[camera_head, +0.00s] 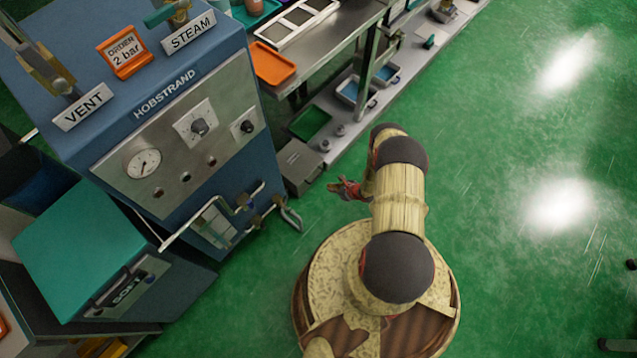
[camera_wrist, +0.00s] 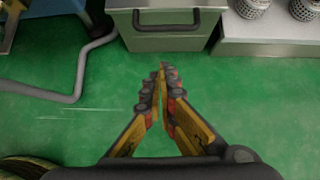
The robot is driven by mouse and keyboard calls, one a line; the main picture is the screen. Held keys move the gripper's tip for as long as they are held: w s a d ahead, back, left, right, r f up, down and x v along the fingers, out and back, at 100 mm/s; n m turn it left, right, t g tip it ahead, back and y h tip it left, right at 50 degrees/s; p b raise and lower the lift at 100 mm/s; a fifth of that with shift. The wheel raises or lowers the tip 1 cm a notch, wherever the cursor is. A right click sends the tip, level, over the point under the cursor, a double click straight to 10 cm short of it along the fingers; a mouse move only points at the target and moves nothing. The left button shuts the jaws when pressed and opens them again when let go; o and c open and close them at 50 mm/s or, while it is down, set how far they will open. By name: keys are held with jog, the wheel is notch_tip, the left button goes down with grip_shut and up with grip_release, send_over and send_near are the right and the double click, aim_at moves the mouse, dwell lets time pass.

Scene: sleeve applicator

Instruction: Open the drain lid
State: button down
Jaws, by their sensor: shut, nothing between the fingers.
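A low grey box (camera_head: 303,168) stands on the floor beside the blue machine, at the end of the bench's lower shelf. In the wrist view the box (camera_wrist: 165,42) is at the top centre, with a dark bar handle (camera_wrist: 166,27) across it. It looks like the drain box; its lid appears closed, lying flat. My gripper (camera_head: 345,188) is to the right of the box in the head view, apart from it. In the wrist view my gripper (camera_wrist: 161,80) has its fingertips together over bare floor, below the box's near edge, holding nothing.
The blue HOBSTRAND machine (camera_head: 170,130) stands left, with VENT and STEAM levers on top. A bent grey pipe (camera_wrist: 82,70) runs close to the box's left side. A shelf (camera_wrist: 270,47) with perforated cups adjoins it on the right.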

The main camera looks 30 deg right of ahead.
jog(key=d+b+x, duration=0.1)
jog(key=b+x, duration=0.4)
jog(key=x, duration=0.5)
jog(key=shift+w+a+r, duration=0.1)
jog(key=shift+w+r, duration=0.1)
jog(key=shift+r, duration=0.7)
jog(key=shift+w+a+r, duration=0.1)
jog(key=shift+w+r, duration=0.05)
jog(key=shift+r, duration=0.8)
jog(key=shift+r, duration=0.1)
